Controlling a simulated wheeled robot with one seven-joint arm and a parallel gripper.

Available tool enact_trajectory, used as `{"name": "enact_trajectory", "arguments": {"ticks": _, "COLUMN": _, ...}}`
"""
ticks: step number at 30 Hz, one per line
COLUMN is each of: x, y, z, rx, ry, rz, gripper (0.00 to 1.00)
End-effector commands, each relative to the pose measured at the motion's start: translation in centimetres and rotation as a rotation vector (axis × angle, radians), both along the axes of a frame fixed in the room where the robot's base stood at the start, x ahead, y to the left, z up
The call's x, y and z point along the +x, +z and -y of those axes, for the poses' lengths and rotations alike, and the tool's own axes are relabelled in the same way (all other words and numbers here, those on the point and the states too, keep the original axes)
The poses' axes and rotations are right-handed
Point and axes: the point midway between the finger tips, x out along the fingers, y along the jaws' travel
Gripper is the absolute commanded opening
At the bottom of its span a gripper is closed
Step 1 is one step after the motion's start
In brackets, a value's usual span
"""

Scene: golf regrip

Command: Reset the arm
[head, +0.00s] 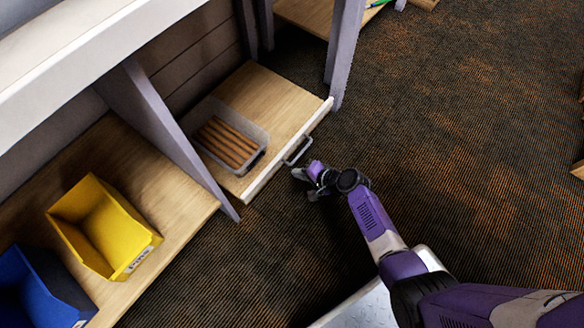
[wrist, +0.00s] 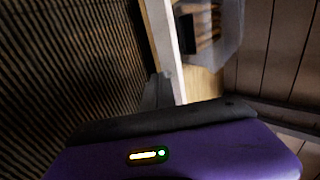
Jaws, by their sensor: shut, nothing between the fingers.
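My purple arm reaches from the lower right in the head view. My gripper (head: 304,178) is at its end, just in front of the handle (head: 298,151) of an open wooden drawer (head: 268,95). The gripper is shut and looks empty. I cannot tell from the head view whether it touches the handle.
A clear bin (head: 247,131) with brown strips stands in the drawer. A yellow bin (head: 100,226) and a blue bin (head: 40,290) stand on the wooden shelf (head: 172,205) at left. Grey posts flank the drawer. The dark carpet (head: 450,130) at right is mostly free.

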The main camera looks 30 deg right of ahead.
Motion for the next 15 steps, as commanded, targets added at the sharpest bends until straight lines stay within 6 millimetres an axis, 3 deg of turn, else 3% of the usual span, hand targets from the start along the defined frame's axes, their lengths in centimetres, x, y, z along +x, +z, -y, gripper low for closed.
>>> {"name": "enact_trajectory", "arguments": {"ticks": 1, "x": -0.7, "y": 1.1, "z": 0.3, "rx": 0.001, "ry": -0.002, "rz": 0.0, "gripper": 0.0}}
{"name": "enact_trajectory", "arguments": {"ticks": 6, "x": -2.4, "y": 2.6, "z": 0.9, "rx": 0.0, "ry": -0.001, "rz": -0.001, "gripper": 0.0}}
{"name": "enact_trajectory", "arguments": {"ticks": 15, "x": -3.4, "y": 3.3, "z": 1.2, "rx": 0.0, "ry": 0.0, "rz": -0.001, "gripper": 0.0}}
